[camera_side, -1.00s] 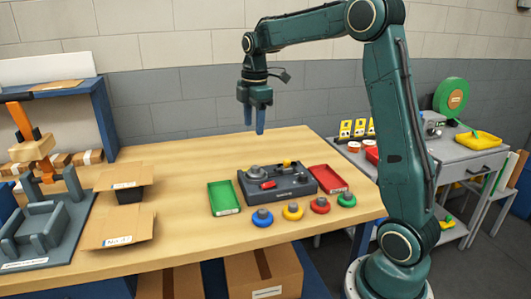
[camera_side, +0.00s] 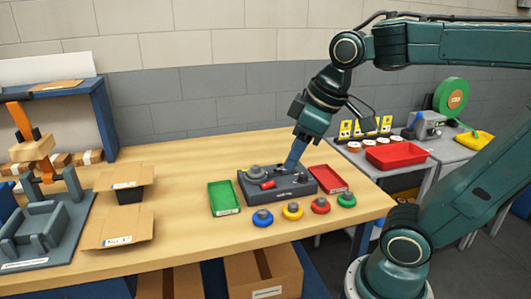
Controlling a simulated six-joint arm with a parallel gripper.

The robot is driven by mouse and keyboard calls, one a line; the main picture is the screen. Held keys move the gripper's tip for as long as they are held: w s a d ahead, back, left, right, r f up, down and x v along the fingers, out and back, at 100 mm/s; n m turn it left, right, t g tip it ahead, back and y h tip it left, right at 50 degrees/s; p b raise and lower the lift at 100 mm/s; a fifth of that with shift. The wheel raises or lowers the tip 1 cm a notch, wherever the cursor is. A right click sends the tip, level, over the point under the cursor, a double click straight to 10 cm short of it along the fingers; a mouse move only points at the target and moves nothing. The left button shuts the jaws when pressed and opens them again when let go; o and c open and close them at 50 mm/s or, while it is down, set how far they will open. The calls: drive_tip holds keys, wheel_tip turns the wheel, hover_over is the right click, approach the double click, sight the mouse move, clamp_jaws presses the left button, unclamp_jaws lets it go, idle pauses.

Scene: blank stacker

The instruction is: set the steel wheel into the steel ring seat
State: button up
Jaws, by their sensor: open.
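A dark grey block (camera_side: 279,197) stands on the wooden table. A grey round piece (camera_side: 254,171) with a raised middle sits on its left part; I cannot tell whether it is the steel wheel, the ring seat, or both together. A red piece (camera_side: 268,185) lies in front of it on the block. Small grey details on the block's right part are too small to tell. My gripper (camera_side: 290,168) is tilted down over the back right of the block, with its fingers seen nearly edge-on. It is open, and nothing shows between the fingers. It hides part of the block's back edge.
Blue (camera_side: 262,218), yellow (camera_side: 292,212), red (camera_side: 320,206) and green (camera_side: 346,200) round pieces stand in front of the block. A green tray (camera_side: 223,198) is on its left, a red tray (camera_side: 329,178) on its right. Cardboard boxes (camera_side: 115,228) and a grey press stand left.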

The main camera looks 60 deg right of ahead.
drive_tip(key=s+f, duration=0.1)
drive_tip(key=s+a+m, duration=0.1)
drive_tip(key=s, duration=0.1)
drive_tip(key=s+f+m+t, duration=0.1)
drive_tip(key=shift+s+a+f, duration=0.3)
drive_tip(key=shift+s+a, duration=0.05)
drive_tip(key=shift+a, duration=0.05)
